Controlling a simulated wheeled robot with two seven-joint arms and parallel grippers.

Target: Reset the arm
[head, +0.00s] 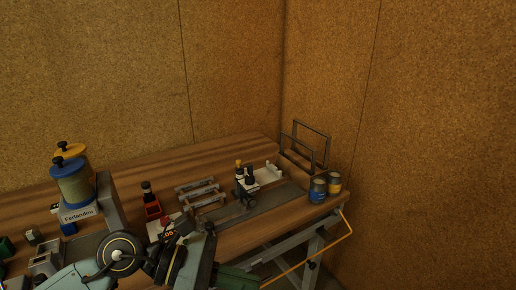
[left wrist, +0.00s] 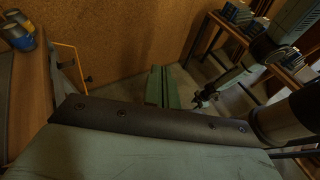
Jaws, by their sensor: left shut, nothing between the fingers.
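My left arm comes in at the bottom left of the head view and bends at a round joint in front of the workbench (head: 283,213). In the left wrist view, my right arm reaches in from the upper right. Its gripper (left wrist: 203,98) is in the air over the floor, too small to tell whether it is open. A large grey-green surface fills the bottom of that view.
Grey upright frames (head: 311,142) stand at the bench's far right corner. A blue can (head: 317,190) and a yellow can (head: 334,184) stand near its right edge. A labelled container (head: 72,188), a red bottle (head: 152,207) and grey racks (head: 200,192) sit on top. Board walls close off the back.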

